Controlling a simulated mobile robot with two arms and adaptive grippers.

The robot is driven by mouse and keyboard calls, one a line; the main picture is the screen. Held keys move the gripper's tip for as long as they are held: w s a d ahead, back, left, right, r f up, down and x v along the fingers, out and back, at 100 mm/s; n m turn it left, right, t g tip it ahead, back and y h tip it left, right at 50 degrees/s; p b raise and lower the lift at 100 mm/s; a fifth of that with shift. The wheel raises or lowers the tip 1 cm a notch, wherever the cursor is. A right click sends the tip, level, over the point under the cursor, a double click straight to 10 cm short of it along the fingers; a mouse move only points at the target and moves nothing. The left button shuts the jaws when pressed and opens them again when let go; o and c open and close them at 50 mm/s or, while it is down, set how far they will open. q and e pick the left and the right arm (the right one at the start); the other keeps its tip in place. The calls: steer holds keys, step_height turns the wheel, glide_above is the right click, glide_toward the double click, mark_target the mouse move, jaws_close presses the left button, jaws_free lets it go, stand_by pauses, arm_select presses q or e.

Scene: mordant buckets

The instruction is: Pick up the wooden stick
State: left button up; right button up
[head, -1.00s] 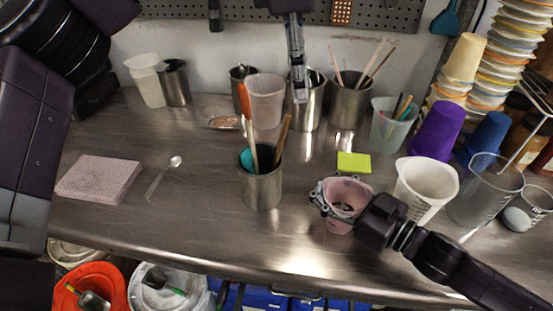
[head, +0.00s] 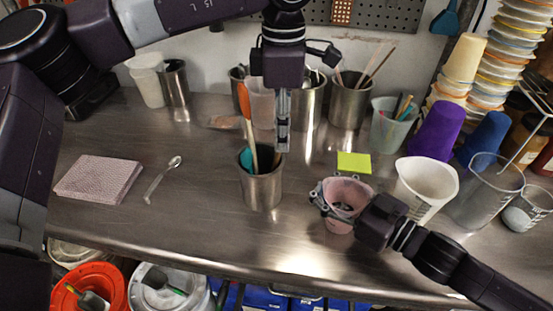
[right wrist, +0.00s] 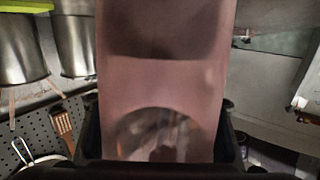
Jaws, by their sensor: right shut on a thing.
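A steel cup (head: 262,190) stands mid-table in the head view, holding an orange-tipped spatula (head: 248,118), a teal-headed tool (head: 246,159) and the wooden stick, which leans to the right. My left gripper (head: 283,148) points down right over the cup's right side and hides most of the stick. Its fingers are seen edge-on, so I cannot tell whether they are open or around the stick. My right gripper (head: 335,200) is shut on a pink cup (head: 347,198), which also fills the middle of the right wrist view (right wrist: 160,80).
A white beaker (head: 425,188) and a clear beaker (head: 485,195) stand to the right. More steel cups (head: 350,103) line the back. A green note (head: 354,163), a spoon (head: 162,180) and a pink cloth stack (head: 98,179) lie on the table. The front left is clear.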

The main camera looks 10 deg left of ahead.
arm_select(q)
steer(key=shift+f, duration=0.7)
jaws_close()
steer(key=shift+r, duration=0.2)
steer(key=shift+r, duration=4.85)
steer(key=shift+r, duration=2.4)
